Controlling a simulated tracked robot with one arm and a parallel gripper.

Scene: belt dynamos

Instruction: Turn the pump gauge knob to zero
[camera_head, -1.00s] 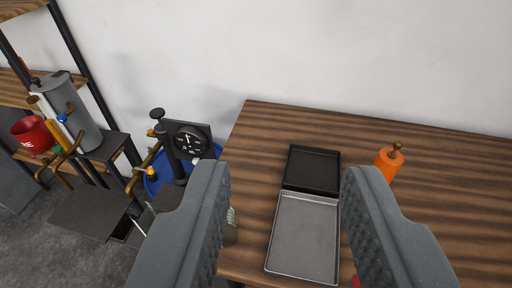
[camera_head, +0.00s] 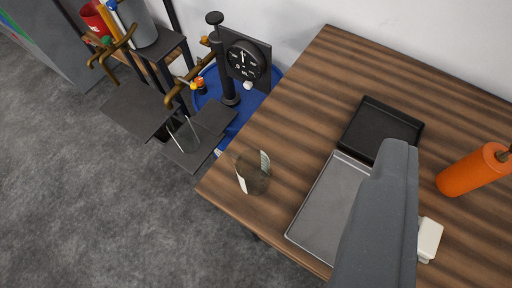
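The black round gauge (camera_head: 244,60) sits on a dark square plate left of the table, upper middle of the view. Its white needle points roughly upward; the markings are too small to read. A small pale knob (camera_head: 248,86) shows at its lower edge. The dark pump post (camera_head: 228,75) with a round top stands just left of the gauge. One grey finger of my gripper (camera_head: 380,220) shows at lower right, over the metal tray, well apart from the gauge. The other finger is out of view.
The wooden table (camera_head: 290,120) carries a clear glass (camera_head: 252,172), a black tray (camera_head: 382,125), a grey metal tray (camera_head: 320,215), an orange bottle (camera_head: 470,172) and a white item (camera_head: 429,240). Free floor (camera_head: 90,190) lies lower left.

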